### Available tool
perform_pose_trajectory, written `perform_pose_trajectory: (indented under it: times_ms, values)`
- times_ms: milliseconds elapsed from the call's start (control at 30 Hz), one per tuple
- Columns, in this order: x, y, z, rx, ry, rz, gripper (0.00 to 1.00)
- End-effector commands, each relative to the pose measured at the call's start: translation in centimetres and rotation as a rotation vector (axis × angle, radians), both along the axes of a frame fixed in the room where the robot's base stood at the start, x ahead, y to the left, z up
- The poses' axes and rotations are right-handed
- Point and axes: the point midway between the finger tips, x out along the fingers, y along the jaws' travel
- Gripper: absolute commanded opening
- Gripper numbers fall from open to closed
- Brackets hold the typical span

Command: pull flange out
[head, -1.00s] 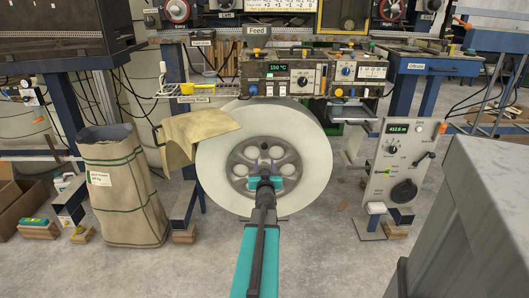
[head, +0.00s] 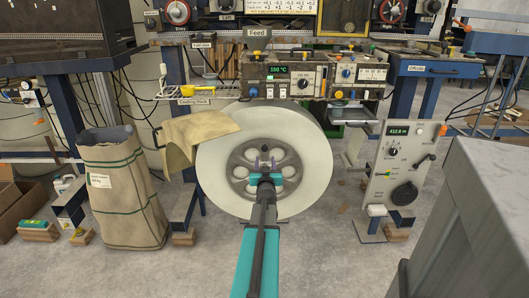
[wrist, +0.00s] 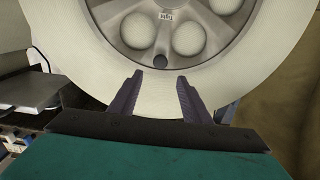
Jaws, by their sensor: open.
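The flange (head: 241,170) is a grey metal disc with several round holes, set in the middle of a large white roll (head: 315,163). In the wrist view the flange (wrist: 147,38) fills the top middle, with a small label near its centre and a dark round spot near its lower rim. My gripper (head: 265,163) is in front of the flange in the head view. In the wrist view my gripper (wrist: 159,80) has its two purple fingers apart, with nothing between them. The fingertips point at the flange's lower rim; I cannot tell whether they touch it.
Beige sheet material (head: 195,137) hangs left of the roll. A tall paper sack (head: 122,190) stands at left. A control panel (head: 402,165) stands at right, near a grey cabinet (head: 480,210). Control boxes (head: 283,78) sit above the roll.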

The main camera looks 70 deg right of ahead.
Motion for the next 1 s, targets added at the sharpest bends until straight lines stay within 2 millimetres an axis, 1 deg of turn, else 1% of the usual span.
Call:
perform_pose_trajectory:
  times_ms: [33, 100, 1000]
  values:
    - [0.2, -0.6, -0.1, 0.000, 0.000, 0.000, 0.44]
    - [0.5, -1.2, -0.1, 0.000, 0.000, 0.000, 0.44]
    - [3.2, -8.4, -0.1, 0.001, 0.001, 0.000, 0.44]
